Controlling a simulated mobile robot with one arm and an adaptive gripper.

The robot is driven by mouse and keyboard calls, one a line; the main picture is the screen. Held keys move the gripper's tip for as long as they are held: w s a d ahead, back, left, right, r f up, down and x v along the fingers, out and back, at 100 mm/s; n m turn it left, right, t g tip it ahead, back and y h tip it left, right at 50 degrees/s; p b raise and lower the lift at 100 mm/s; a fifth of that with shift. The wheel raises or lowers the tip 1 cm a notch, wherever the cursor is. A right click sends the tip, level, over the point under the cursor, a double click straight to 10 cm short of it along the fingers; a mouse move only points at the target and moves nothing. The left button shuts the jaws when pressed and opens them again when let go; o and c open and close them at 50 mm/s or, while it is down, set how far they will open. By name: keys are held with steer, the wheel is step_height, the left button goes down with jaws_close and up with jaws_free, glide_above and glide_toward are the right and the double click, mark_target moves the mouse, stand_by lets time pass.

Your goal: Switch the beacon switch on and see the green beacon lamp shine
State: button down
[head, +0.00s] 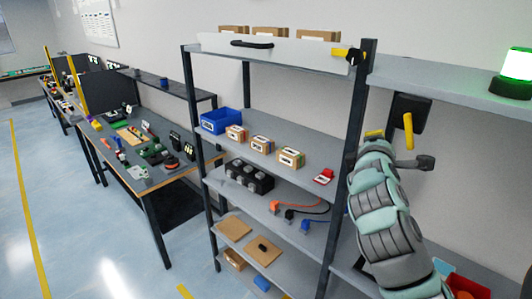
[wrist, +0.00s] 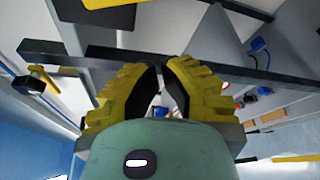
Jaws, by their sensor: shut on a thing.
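The green beacon lamp (head: 517,65) stands on a grey ledge at the upper right of the head view and shines bright green. Below the ledge, a black switch box (head: 410,108) with a yellow lever (head: 408,130) is on the wall. The lever hangs down from the box. My gripper (head: 374,134) is just left of the lever and appears apart from it, mostly hidden behind my arm. In the wrist view, its yellow fingers (wrist: 163,74) are drawn together. What is between them is too small and dark to make out.
A grey shelf rack with dark posts (head: 358,110) stands close left of my arm. It holds a blue bin (head: 221,120), several small boxes and cables. A workbench (head: 150,180) with tools stands farther left. The blue floor at the left is clear.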

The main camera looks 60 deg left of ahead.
steer(key=shift+v, duration=3)
steer(key=shift+a, duration=0.1)
